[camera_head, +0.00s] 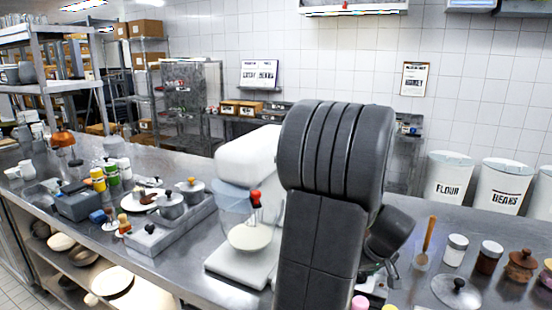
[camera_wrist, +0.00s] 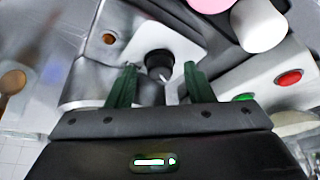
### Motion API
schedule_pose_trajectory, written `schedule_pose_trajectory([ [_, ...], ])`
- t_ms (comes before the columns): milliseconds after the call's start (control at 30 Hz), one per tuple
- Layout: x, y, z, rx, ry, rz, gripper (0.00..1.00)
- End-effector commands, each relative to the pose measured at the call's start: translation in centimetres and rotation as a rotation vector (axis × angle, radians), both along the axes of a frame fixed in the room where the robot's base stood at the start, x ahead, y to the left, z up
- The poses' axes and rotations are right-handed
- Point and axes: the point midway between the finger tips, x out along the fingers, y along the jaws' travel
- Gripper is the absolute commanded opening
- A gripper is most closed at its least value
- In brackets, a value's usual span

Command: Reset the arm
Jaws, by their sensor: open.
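My arm (camera_head: 332,200) rises through the middle of the head view, its large dark joint on top. The head view does not show my gripper clearly; the arm hides much of that area. In the wrist view my gripper (camera_wrist: 160,72) is open, with two dark green fingers spread apart. A black round knob (camera_wrist: 158,62) on a pale plate shows between and beyond the fingertips. I cannot tell how far it is from them. Nothing is seen held.
A white stand mixer (camera_head: 247,158) stands just left of my arm. A spatula (camera_head: 427,240), several jars and a glass lid (camera_head: 455,291) are at right. A grey tray (camera_head: 147,243) with pots lies at left. White bins (camera_head: 449,178) stand behind.

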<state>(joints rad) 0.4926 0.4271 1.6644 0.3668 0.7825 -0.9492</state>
Motion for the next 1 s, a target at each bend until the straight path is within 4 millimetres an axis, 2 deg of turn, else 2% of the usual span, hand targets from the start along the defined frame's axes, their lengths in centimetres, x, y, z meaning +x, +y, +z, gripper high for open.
schedule_pose_trajectory([
  [33,-0.04,0.14,0.55,0.002,0.003,-0.032,0.47],
  [500,-0.08,0.39,0.43,0.001,0.004,-0.321,0.47],
  [1000,-0.02,0.54,0.03,0.001,0.002,-0.536,0.47],
])
